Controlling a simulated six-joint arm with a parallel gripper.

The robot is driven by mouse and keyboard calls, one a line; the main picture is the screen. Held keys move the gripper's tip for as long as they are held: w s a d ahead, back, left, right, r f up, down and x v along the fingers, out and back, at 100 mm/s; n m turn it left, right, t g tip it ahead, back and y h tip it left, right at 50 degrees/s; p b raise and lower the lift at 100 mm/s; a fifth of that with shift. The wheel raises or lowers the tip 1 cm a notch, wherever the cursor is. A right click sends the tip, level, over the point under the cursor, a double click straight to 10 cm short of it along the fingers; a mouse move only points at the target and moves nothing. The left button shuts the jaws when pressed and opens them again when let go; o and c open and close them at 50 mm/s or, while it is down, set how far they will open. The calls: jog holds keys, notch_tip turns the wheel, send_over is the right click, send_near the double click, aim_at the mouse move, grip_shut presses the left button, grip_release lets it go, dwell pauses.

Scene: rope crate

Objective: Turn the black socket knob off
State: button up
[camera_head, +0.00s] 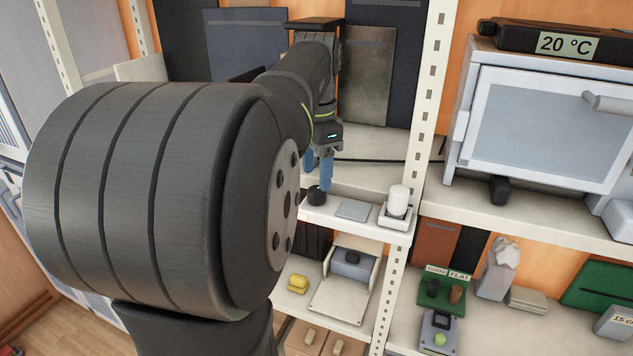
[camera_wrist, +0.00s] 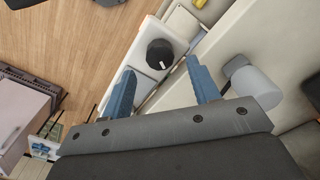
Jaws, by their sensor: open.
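The black socket knob (camera_wrist: 160,53) is a round black dial with a light pointer mark. It sits on a white socket base (camera_wrist: 146,33) at the shelf edge. In the head view the knob (camera_head: 315,196) is at the left end of the narrow white shelf, with its base partly hidden behind my arm. My gripper (camera_wrist: 161,67) is open, with its two blue fingers apart. In the wrist view the knob appears between and just beyond the fingertips. In the head view my gripper (camera_head: 319,172) points down just above the knob. I cannot tell whether a finger touches it.
A grey flat plate (camera_head: 352,210) and a white cylinder (camera_head: 398,200) on a base stand right of the knob. A perforated white post (camera_head: 428,100) rises at the right. A black cable (camera_head: 375,161) runs behind. A lower shelf holds a yellow item (camera_head: 298,283).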

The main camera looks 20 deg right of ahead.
aim_at(316, 189)
jog(key=shift+f, duration=1.7)
jog(key=c, duration=1)
jog(key=shift+n, duration=0.3)
jog(key=n, duration=1.1)
jog(key=shift+n, duration=0.3)
